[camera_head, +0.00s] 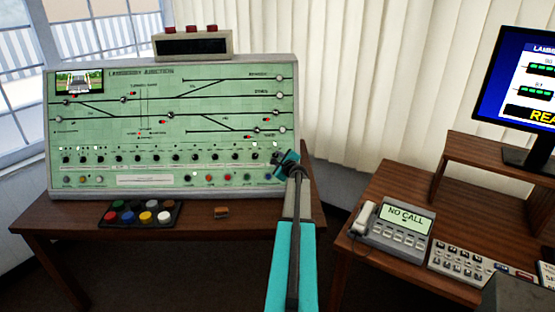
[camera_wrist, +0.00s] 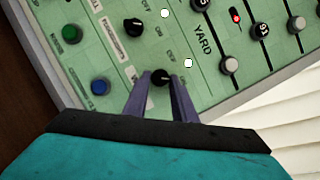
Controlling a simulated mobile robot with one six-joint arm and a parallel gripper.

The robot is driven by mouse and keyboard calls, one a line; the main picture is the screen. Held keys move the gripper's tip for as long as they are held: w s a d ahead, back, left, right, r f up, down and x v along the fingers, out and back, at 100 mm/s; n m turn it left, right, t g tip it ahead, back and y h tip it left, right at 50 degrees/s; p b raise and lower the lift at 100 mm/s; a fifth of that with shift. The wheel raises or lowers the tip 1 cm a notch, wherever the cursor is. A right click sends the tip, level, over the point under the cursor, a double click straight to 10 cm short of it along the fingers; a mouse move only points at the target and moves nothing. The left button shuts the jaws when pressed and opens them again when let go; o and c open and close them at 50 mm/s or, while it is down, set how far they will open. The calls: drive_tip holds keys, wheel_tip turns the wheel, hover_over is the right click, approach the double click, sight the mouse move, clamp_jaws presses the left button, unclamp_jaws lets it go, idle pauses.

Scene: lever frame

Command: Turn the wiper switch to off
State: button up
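The green control panel (camera_head: 170,130) stands on a wooden desk. My gripper (camera_head: 285,160) is at its lower right corner. In the wrist view, my gripper (camera_wrist: 161,82) has its two fingers on either side of a small black rotary knob (camera_wrist: 161,77), with the tips close to the panel face. Whether the fingers press on the knob is not clear. A second black knob (camera_wrist: 133,27) sits up and left of it, next to a white label strip. The lettering by the knobs is too small to read surely, so I cannot tell which is the wiper switch or its setting.
A green button (camera_wrist: 71,34) and a blue button (camera_wrist: 100,87) lie left of the gripped-at knob. Sliders marked YARD (camera_wrist: 230,65) lie to the right. A coloured button box (camera_head: 140,214), a phone (camera_head: 395,228) and a monitor (camera_head: 520,90) stand on the desks.

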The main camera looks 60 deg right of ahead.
drive_tip(key=c, duration=0.5)
drive_tip(key=shift+n, duration=0.5)
drive_tip(key=n, duration=0.1)
drive_tip(key=n+y+b, duration=0.1)
drive_tip(key=n, duration=0.2)
drive_tip(key=shift+d+r+g+y+b, duration=0.1)
drive_tip(key=shift+d+g+y+b, duration=0.2)
drive_tip(key=shift+y+b, duration=0.1)
drive_tip(key=n+g+y+b, duration=0.1)
drive_tip(key=n, duration=0.4)
drive_tip(key=shift+r+b, duration=0.2)
drive_tip(key=shift+b, duration=0.1)
drive_tip(key=shift+w+r+n+g+y+b, duration=0.1)
drive_tip(key=shift+n+g+b, duration=0.15)
drive_tip(key=shift+n, duration=0.4)
drive_tip(key=shift+s+r+n+g+y+b, duration=0.1)
drive_tip(key=shift+n+g+b, duration=0.15)
drive_tip(key=shift+n, duration=0.35)
drive_tip(key=shift+w+r+n+g+y+b, duration=0.15)
drive_tip(key=shift+n+g, duration=0.15)
drive_tip(key=shift+n, duration=0.35)
drive_tip(key=shift+f, duration=0.1)
drive_tip(key=o, duration=1.1)
drive_tip(key=shift+c, duration=0.2)
